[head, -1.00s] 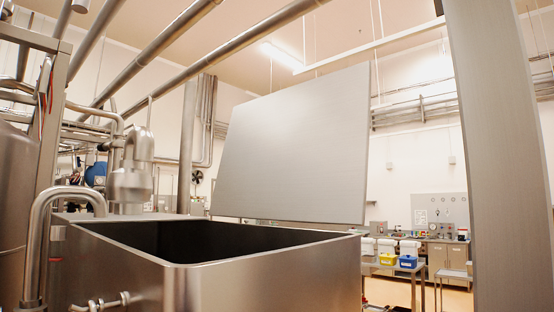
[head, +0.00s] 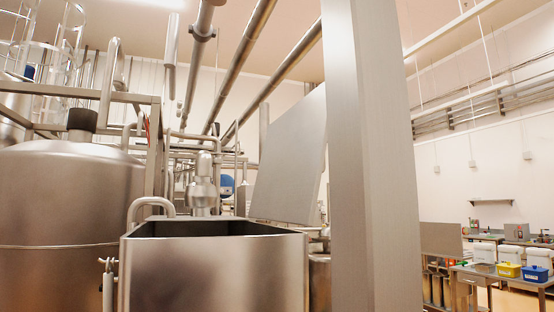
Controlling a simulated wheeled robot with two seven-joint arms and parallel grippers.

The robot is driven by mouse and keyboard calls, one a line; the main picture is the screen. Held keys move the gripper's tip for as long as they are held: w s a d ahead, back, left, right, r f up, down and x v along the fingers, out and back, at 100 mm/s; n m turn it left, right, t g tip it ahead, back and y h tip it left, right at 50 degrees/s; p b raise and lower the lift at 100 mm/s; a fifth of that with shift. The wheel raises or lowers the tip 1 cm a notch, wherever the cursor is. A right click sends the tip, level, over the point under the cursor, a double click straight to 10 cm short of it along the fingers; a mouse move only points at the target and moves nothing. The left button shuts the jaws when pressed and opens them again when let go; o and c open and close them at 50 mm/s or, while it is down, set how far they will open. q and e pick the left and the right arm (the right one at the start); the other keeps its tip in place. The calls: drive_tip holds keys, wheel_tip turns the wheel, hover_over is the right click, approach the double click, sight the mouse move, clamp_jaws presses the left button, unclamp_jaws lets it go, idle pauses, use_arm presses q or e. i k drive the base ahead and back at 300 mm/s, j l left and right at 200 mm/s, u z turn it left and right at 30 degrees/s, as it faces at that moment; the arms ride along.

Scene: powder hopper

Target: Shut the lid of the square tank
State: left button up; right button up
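The square tank (head: 215,277) is a steel box at the lower middle, with its dark open top just visible over the front rim. Its lid (head: 290,162) is a flat grey panel, raised steeply above the right side of the tank, so the tank is open. The lid's hinge cannot be made out. Neither of my grippers is in view.
The tall grey post (head: 375,160) stands near, right of the tank. A large rounded vessel (head: 70,195) fills the left. Pipes (head: 250,95) run overhead. A steel table (head: 480,270) with a yellow box (head: 508,270) and a blue box (head: 535,274) is at the right.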

sight(286, 188)
drive_tip(key=i+l+u, duration=0.15)
drive_tip(key=l+u, duration=0.3)
drive_tip(key=l, duration=0.55)
drive_tip(key=l+u, duration=0.45)
drive_tip(key=l, duration=0.6)
drive_tip(key=i+l+u, duration=0.25)
drive_tip(key=l, duration=0.35)
drive_tip(key=i+l+u, duration=0.1)
drive_tip(key=i+l, duration=0.15)
drive_tip(key=i+l+u, duration=0.15)
drive_tip(key=l, duration=0.25)
